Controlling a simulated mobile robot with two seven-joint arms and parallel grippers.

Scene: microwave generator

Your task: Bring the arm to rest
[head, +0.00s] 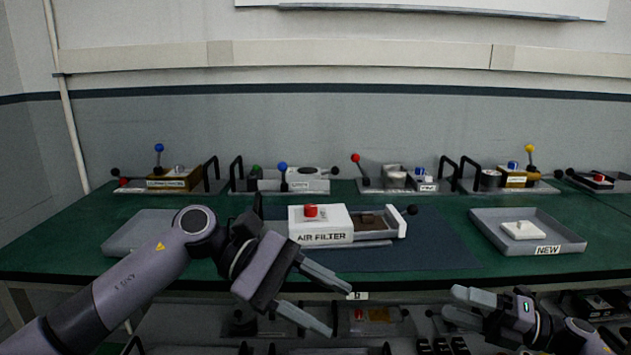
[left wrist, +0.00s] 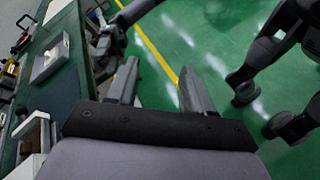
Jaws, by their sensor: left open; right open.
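My left gripper (head: 340,312) reaches in from the left in the head view, in front of the bench edge and below the air filter unit. Its two fingers are apart with nothing between them. In the left wrist view the same gripper (left wrist: 158,88) is open and empty over the green floor. My right gripper (head: 452,305) is at the lower right in the head view, pointing left, with its fingers apart and empty. The white AIR FILTER unit (head: 322,237) stands on a dark mat on the bench, with a red knob on top and its drawer open to the right.
A grey tray marked NEW (head: 570,246) holds a white part (head: 521,230) at the bench's right. Another grey tray (head: 125,238) is behind my left arm. Several lever units line the back of the green bench (head: 440,208). A lower shelf with parts shows below its front edge.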

